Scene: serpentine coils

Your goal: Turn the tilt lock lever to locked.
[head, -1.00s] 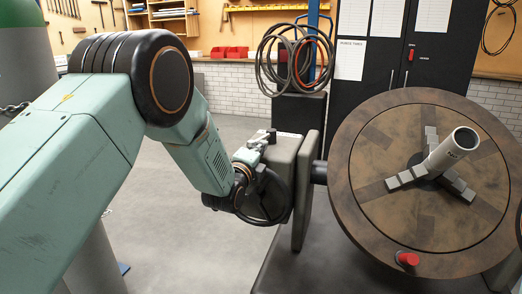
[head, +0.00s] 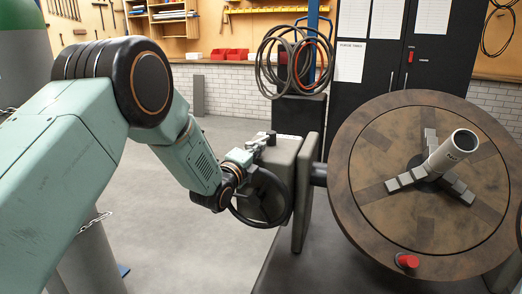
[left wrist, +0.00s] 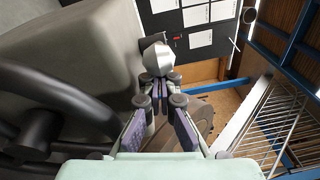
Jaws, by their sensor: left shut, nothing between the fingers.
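A small dark lever piece (head: 272,138) stands on top of the grey tilt housing (head: 284,165), left of the round positioner table (head: 425,180). My left gripper (head: 259,146) is at the housing's upper left edge, close to this piece. In the left wrist view, my left gripper's fingers (left wrist: 158,82) are shut with nothing between them. A pale grey faceted end (left wrist: 157,57) shows just beyond the tips; I cannot tell if they touch it. The lever's lower part and its locked mark are not readable. My right gripper is out of view.
A black handwheel (left wrist: 45,120) lies close on the left of my gripper in the left wrist view. A black cabinet (head: 385,70) stands behind.

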